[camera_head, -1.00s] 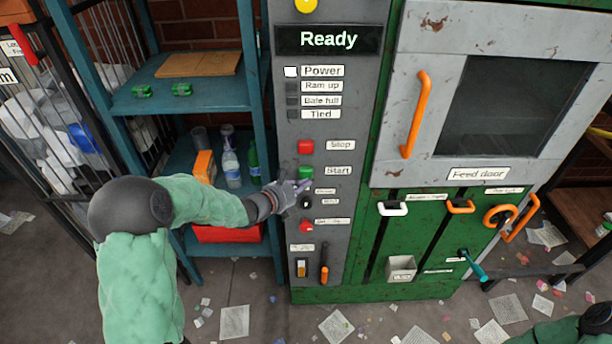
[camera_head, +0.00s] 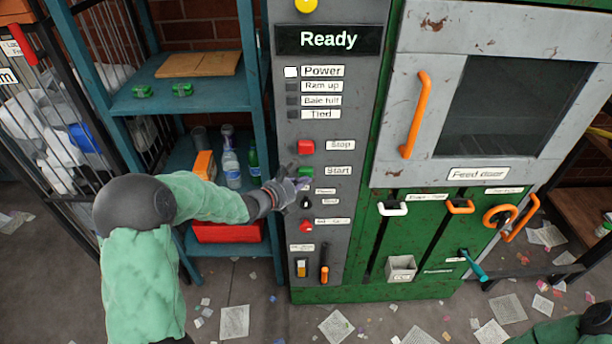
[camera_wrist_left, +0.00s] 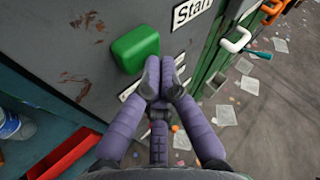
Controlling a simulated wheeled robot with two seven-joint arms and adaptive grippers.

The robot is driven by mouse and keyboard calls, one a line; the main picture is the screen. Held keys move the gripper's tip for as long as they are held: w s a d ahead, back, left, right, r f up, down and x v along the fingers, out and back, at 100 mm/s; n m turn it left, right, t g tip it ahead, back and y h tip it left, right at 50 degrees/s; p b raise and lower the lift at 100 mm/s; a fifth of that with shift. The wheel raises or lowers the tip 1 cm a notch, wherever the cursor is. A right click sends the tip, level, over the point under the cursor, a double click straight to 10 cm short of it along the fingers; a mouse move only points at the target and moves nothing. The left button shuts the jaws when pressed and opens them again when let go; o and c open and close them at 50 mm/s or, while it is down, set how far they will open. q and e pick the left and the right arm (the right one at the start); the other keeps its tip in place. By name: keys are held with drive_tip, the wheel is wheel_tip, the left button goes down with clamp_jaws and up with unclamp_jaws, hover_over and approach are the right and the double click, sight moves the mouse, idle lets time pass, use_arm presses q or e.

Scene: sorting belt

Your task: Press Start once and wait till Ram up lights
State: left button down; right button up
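The green Start button (camera_head: 305,172) is on the grey control panel, left of its Start label. My left gripper (camera_head: 298,184) is at the panel just below the button. Its purple fingers (camera_wrist_left: 160,78) are shut with nothing between them. Their tips overlap the button's lower right edge in the wrist view; I cannot tell whether they touch it. The Ram up lamp (camera_head: 292,87) is dark. The Power lamp (camera_head: 291,72) is white. The display (camera_head: 328,39) reads Ready. My right gripper is out of view.
A red Stop button (camera_head: 306,147) is above Start. A black knob (camera_head: 306,202) and another red button (camera_head: 306,226) are below. The feed door (camera_head: 420,150) with its orange handle is at the right. A teal shelf (camera_head: 215,95) with bottles stands at the left.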

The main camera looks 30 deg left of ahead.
use_arm(q)
drive_tip(key=shift+w+a, duration=0.3)
drive_tip(key=shift+w, duration=0.1)
idle(0.6)
drive_tip(key=shift+s+d, duration=0.55)
drive_tip(key=shift+s, duration=0.35)
drive_tip(key=s+d, duration=0.1)
drive_tip(key=s, duration=0.1)
drive_tip(key=s+d, duration=0.1)
drive_tip(key=s, duration=0.1)
drive_tip(key=shift+s+d+b, duration=0.1)
drive_tip(key=shift+d+b, duration=0.2)
drive_tip(key=shift+d, duration=0.05)
